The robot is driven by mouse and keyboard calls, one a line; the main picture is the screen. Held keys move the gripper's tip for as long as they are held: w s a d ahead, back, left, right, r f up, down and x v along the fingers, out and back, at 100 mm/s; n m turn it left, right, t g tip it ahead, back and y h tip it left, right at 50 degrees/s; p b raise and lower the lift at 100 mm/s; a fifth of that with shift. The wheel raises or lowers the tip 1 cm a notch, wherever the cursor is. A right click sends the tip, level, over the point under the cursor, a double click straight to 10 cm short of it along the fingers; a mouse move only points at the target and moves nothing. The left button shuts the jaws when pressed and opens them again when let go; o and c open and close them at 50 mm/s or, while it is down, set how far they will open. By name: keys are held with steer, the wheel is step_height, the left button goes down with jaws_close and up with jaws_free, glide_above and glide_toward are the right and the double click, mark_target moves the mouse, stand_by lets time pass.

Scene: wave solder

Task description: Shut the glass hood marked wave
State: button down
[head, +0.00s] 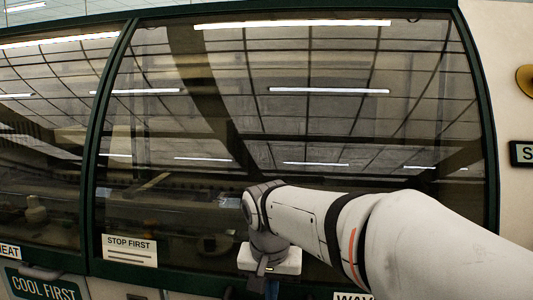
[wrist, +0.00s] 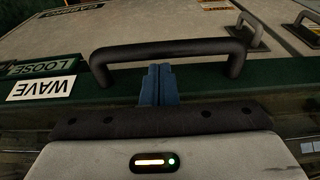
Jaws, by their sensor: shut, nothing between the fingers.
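The wave hood (head: 330,130) is a large dark glass pane in a green frame, filling the middle of the head view. Its lower edge looks about level with the left hood's; I cannot tell whether a gap remains. The white WAVE label (head: 353,296) is cut off at the bottom, and shows upside down in the wrist view (wrist: 41,88). The black bar handle (wrist: 165,52) is on the green frame beside that label. My gripper (wrist: 158,70) is shut and empty, its blue fingertips close to the bar, between its two legs. Contact is unclear. In the head view my gripper (head: 271,289) is at the hood's lower edge.
Another glass hood (head: 45,150) adjoins on the left, above a COOL FIRST sign (head: 43,287). A STOP FIRST notice (head: 130,250) is on the wave hood's glass.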

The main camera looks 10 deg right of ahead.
steer(key=shift+r, duration=0.1)
step_height(320, 180, up, 13)
steer(key=p, duration=0.5)
steer(key=s+d+f+n+p, duration=0.3)
steer(key=s+d+f+p, duration=0.4)
steer(key=s, duration=0.5)
steer(key=shift+d+y+p, duration=0.3)
steer(key=shift+d+p, duration=0.5)
steer(key=shift+p, duration=0.45)
steer(key=shift+s, duration=0.1)
